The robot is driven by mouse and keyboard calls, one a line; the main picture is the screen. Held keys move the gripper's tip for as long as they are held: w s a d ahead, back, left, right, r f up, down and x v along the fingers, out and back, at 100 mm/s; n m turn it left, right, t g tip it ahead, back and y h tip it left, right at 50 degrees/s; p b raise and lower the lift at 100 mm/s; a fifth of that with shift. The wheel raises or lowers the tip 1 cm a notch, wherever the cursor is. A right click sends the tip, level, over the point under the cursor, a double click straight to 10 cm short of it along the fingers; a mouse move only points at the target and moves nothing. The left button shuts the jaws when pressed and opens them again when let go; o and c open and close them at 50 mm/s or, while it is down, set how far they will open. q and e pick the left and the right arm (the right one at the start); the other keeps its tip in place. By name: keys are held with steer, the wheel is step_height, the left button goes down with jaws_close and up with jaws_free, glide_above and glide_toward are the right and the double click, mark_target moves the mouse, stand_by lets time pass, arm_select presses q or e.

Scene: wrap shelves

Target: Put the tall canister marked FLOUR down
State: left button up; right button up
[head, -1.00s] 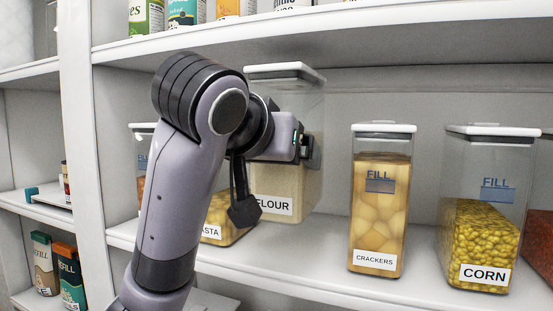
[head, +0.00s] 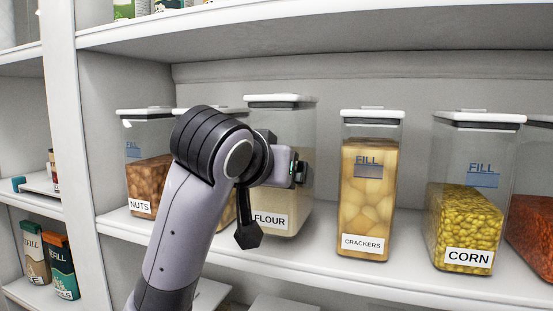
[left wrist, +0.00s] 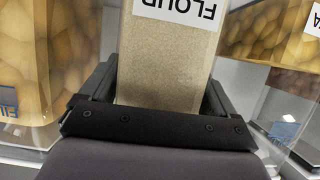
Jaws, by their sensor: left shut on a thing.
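The tall clear canister marked FLOUR (head: 271,221) has a white lid and pale contents. In the head view it is upright among the other canisters on the middle shelf, its base at about shelf height; whether it touches the shelf I cannot tell. My left gripper (head: 300,168) is shut on it, and the arm hides its left and middle parts. In the left wrist view the FLOUR canister (left wrist: 168,65) sits between the two dark fingers (left wrist: 160,100), its label upside down. My right gripper is in neither view.
The CRACKERS canister (head: 367,205) stands just right, then the CORN canister (head: 467,210) and one with red contents (head: 530,215). The NUTS canister (head: 148,175) stands left; another is mostly behind my arm. An upper shelf (head: 330,40) runs overhead. Bare shelf (head: 320,260) shows in front.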

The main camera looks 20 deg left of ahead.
arm_select(q)
steer(key=shift+f, duration=0.4)
steer(key=shift+w+f, duration=0.2)
steer(key=shift+f, duration=0.05)
steer(key=shift+f, duration=0.1)
steer(key=o, duration=1.6)
steer(key=shift+f, duration=0.2)
steer(key=shift+r, duration=0.1)
